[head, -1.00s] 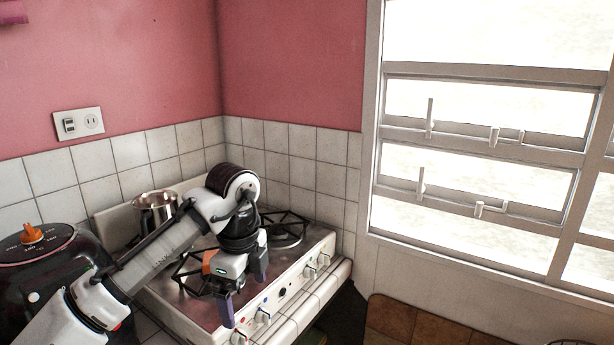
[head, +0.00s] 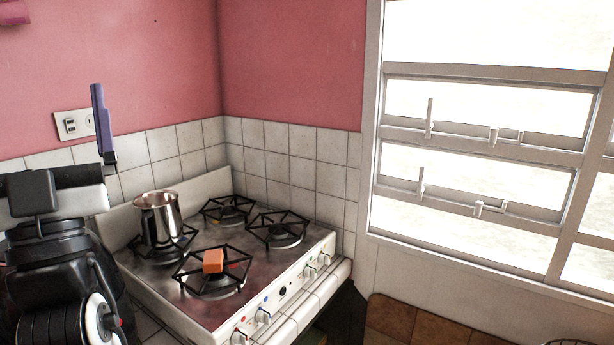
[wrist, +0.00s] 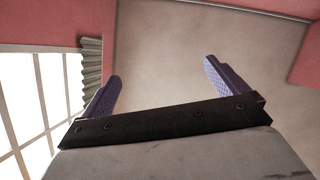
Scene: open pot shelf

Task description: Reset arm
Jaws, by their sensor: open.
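My arm is folded up at the left edge of the head view. My gripper shows in the wrist view (wrist: 162,88), with its two purple fingers wide apart and nothing between them. In the head view one purple finger (head: 101,125) points upward in front of the tiled wall; the other finger is not seen there. The wrist view looks toward the ceiling, walls and window. My gripper is apart from the stove (head: 175,303) and everything on it.
A metal pot (head: 159,218) stands on the back left burner. An orange block (head: 213,261) rests on the front left burner grate. The two right burners are bare. A window (head: 480,150) is on the right, and a wall outlet (head: 70,126) is behind my arm.

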